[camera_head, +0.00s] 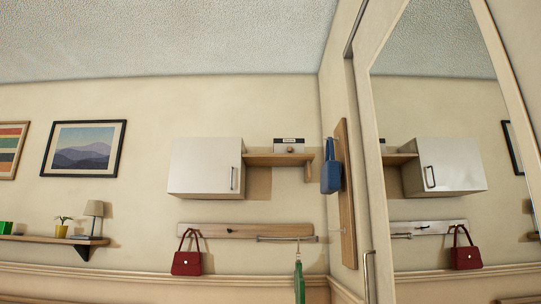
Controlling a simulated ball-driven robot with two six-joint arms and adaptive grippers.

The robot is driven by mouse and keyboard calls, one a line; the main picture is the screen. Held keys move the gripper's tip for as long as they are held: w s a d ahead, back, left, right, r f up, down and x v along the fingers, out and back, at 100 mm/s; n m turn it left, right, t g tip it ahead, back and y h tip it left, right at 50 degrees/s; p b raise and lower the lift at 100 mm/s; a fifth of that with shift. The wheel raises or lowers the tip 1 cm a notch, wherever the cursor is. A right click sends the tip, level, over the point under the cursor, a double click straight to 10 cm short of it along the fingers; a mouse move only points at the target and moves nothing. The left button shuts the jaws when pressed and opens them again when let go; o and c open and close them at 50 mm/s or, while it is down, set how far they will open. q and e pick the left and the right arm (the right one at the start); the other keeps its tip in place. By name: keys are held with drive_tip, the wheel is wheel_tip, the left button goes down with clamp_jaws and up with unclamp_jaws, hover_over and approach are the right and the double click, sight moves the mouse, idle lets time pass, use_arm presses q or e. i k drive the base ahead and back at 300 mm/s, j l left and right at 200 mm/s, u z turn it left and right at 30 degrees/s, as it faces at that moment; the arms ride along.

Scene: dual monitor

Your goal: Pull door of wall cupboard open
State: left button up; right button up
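The wall cupboard (205,167) is a white box on the back wall, near the middle of the camera_head view. Its white door looks closed, with a dark vertical handle (232,178) at the door's right side. A wooden shelf (278,160) joins the cupboard's right side. The cupboard also shows reflected in the mirror (450,170) at the right. Neither of my grippers shows in this view, and nothing touches the handle.
Below the cupboard, a wooden hook rail (215,230) holds a red handbag (187,262) and a green hanging item (299,284). A blue bag (331,174) hangs on the right wall. A low shelf (45,239) with a lamp (94,211) is at left.

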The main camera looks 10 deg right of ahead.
sight(198, 165)
drive_tip(key=i, duration=1.5)
drive_tip(key=j+u, duration=0.05)
drive_tip(key=j, duration=0.05)
